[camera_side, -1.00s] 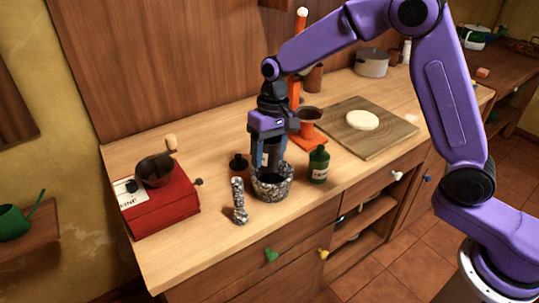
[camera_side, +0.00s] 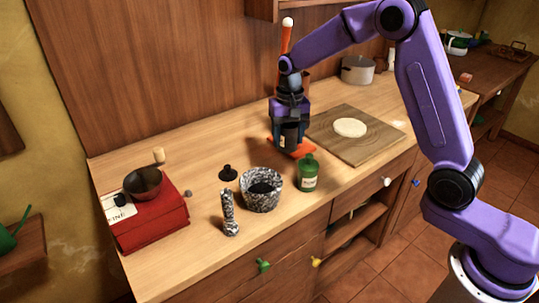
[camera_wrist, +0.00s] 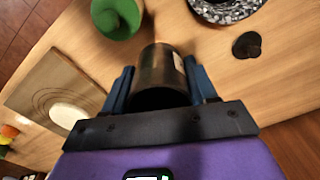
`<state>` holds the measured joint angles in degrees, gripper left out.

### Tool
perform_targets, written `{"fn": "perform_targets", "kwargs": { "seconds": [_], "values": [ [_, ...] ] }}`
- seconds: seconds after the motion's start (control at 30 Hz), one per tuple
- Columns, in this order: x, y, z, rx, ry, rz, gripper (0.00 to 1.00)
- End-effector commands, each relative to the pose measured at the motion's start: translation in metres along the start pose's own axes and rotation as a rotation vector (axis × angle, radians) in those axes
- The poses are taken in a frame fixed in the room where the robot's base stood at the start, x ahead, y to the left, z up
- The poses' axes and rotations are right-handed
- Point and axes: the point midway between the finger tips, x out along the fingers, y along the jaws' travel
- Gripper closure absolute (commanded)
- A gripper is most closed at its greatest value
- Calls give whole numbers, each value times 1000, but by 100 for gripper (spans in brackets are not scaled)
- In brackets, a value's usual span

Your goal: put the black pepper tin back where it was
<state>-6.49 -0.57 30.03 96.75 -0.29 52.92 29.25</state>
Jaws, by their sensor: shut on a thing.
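The black pepper tin (camera_side: 290,136) is upright between the fingers of my gripper (camera_side: 290,130), which is shut on it. In the wrist view the dark cylinder of the tin (camera_wrist: 160,68) with a pale label edge sits between the blue fingers (camera_wrist: 160,92). My gripper is in front of the orange stand, right of and behind the speckled mortar. I cannot tell whether the tin touches the counter. The mortar (camera_side: 261,203) has dark contents and also shows in the wrist view (camera_wrist: 222,12).
The orange stand's base (camera_side: 306,150) is close to the tin. A board (camera_side: 375,148) with dough lies right; a red grinder (camera_side: 150,222) left.

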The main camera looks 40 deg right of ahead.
Motion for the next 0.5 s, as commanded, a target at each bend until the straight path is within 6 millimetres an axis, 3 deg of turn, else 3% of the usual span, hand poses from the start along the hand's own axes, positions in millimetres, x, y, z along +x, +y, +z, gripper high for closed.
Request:
{"fn": "perform_targets", "kwargs": {
  "seconds": [0.1,0.5],
  "values": [
    [10,-11,-19,-1,1,-1,83],
    [59,-30,-54,-1,0,0,83]
  ]
}}
